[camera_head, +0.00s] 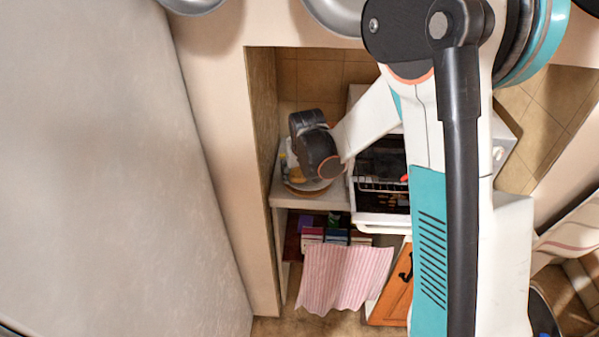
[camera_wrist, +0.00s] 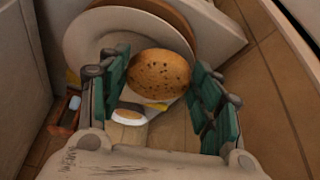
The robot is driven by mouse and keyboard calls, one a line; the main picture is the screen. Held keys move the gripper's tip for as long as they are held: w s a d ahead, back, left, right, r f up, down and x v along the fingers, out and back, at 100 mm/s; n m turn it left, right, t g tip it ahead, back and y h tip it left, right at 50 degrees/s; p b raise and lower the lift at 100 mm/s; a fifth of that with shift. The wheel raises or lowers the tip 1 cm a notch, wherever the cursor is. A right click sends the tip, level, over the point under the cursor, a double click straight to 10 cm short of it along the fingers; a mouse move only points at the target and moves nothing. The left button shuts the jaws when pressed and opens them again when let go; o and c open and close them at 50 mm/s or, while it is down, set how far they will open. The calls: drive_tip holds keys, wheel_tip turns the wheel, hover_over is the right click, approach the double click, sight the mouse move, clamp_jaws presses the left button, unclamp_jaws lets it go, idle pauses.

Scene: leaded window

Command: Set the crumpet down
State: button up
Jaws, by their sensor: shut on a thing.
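The crumpet (camera_wrist: 159,75) is a round, golden-brown bread with dark pits on top. In the wrist view it sits between the green-padded fingers of my gripper (camera_wrist: 158,68), which is shut on it. A white plate (camera_wrist: 84,38) lies behind the crumpet, which overlaps its near part in this view. I cannot tell whether the crumpet touches the plate. In the head view my dark wrist is over the plate (camera_head: 318,186) on the left counter, and hides most of it; the crumpet cannot be made out clearly there.
A brown round rim (camera_wrist: 168,10) shows beyond the plate. A pale object with a white top (camera_wrist: 130,116) and a small orange-brown item (camera_wrist: 66,112) are near the fingers. An oven (camera_head: 382,165) stands right of the counter; a pink striped cloth (camera_head: 343,277) hangs below. A wall closes the left side.

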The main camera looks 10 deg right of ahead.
drive_tip(key=shift+f, duration=0.2)
drive_tip(key=o, duration=1.1)
drive_tip(key=shift+c, duration=0.2)
drive_tip(key=shift+r, duration=0.15)
drive_tip(key=shift+r+p, duration=0.3)
drive_tip(key=s+d+r+t+p, duration=0.1)
drive_tip(key=s+d+r+p, duration=0.15)
drive_tip(key=s+r, duration=1.65)
drive_tip(key=s+r+t, duration=0.1)
drive_tip(key=s+r, duration=0.1)
drive_tip(key=s, duration=0.9)
drive_tip(key=shift+d+r+n+t, duration=0.15)
drive_tip(key=shift+d+n+t, duration=0.15)
drive_tip(key=shift+d, duration=0.1)
